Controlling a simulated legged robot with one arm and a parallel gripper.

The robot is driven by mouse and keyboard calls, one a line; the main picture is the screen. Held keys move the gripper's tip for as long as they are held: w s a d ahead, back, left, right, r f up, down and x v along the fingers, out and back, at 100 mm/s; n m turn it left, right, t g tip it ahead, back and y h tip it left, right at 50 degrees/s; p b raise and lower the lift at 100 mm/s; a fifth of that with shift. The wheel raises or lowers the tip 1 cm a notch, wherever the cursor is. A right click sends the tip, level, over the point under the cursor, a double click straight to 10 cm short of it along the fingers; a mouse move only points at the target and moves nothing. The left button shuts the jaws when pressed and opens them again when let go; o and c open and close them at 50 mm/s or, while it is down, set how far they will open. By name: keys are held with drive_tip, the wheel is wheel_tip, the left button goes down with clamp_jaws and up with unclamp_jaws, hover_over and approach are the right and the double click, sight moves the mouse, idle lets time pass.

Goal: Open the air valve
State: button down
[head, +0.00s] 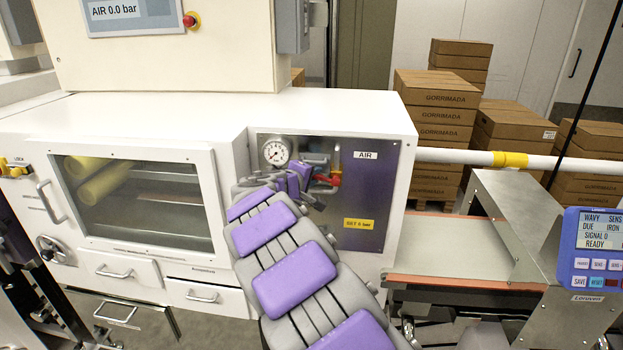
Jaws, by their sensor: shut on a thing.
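The air valve's red handle (327,179) shows on the grey panel (372,190) marked AIR. My gripper (314,184) is at the handle and shut on it; my purple and grey arm reaches up from below and hides part of the valve. The handle looks roughly sideways, though its exact angle is hard to tell. A round pressure gauge (276,152) sits left of and above the handle. The display (130,14) at the top left reads AIR 0.0 bar.
A yellow label (359,224) is lower right on the panel. A white cabinet with a window (140,200) and drawers (128,268) stands left. A belt (450,259) and a blue control unit (596,250) stand right. Stacked cartons (433,125) are behind.

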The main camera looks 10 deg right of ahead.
drive_tip(key=shift+f, duration=0.15)
drive_tip(key=c, duration=1.2)
unclamp_jaws()
drive_tip(key=shift+o, duration=0.6)
